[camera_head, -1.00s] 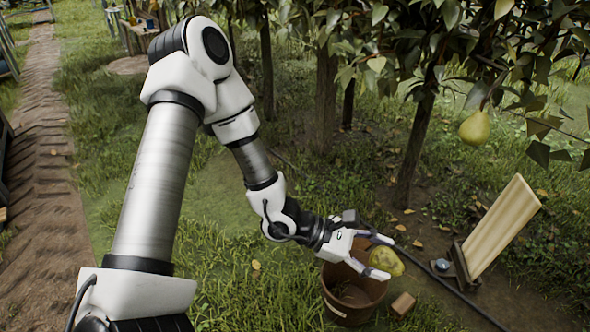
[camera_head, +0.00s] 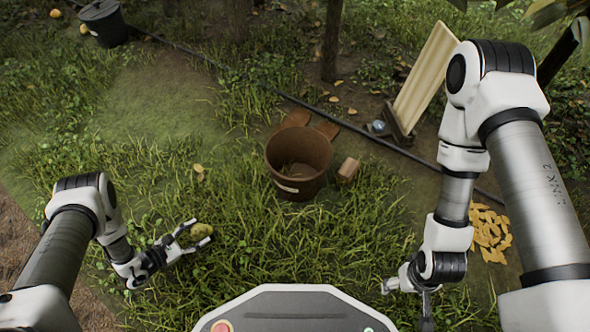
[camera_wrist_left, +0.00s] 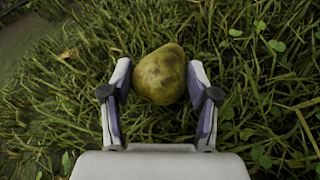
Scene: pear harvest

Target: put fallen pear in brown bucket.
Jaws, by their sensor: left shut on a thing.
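The pear is yellow-green with brown patches. My left gripper (camera_head: 205,235) is shut on the pear (camera_head: 201,231), low over the grass at the left. In the left wrist view the pear (camera_wrist_left: 160,75) sits between the two fingers, with grass behind it. The brown bucket (camera_head: 298,187) stands upright near the middle, behind and to the right of the left gripper, well apart from the pear. Its inside is shadowed, with no pear visible in it. My right gripper (camera_head: 408,297) hangs low at the right; its fingers are too small and partly hidden to judge.
A tilted pale board (camera_head: 426,77) stands farther back. A black bucket (camera_head: 102,24) is at the far left. Yellow pieces (camera_head: 490,234) lie at the right. Grass between pear and bucket looks clear.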

